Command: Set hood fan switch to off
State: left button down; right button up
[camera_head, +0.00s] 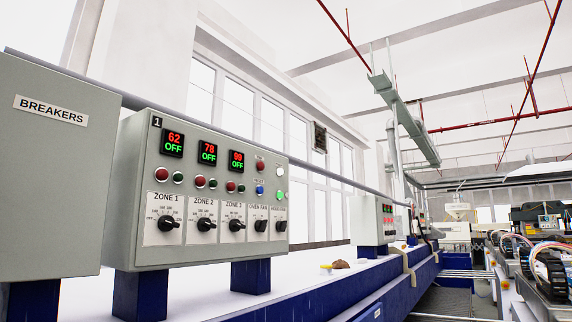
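The hood fan switch (281,226) is a small black rotary knob under the HOOD FAN label, at the lower right of a grey control panel (215,145) in the head view. Its pointer direction is too small to tell. A similar oven fan knob (260,225) sits just left of it. Farther left are three larger knobs for zone 3 (237,225), zone 2 (206,224) and zone 1 (169,224). Neither of my grippers shows in the head view.
A grey breakers box (55,170) stands left of the panel. Above the knobs are three displays reading OFF and several coloured buttons. The panel stands on blue posts (250,276) over a white surface (310,278). A second panel (371,220) stands farther back.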

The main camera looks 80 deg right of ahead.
aim_at(281, 226)
jog(key=z, duration=2.1)
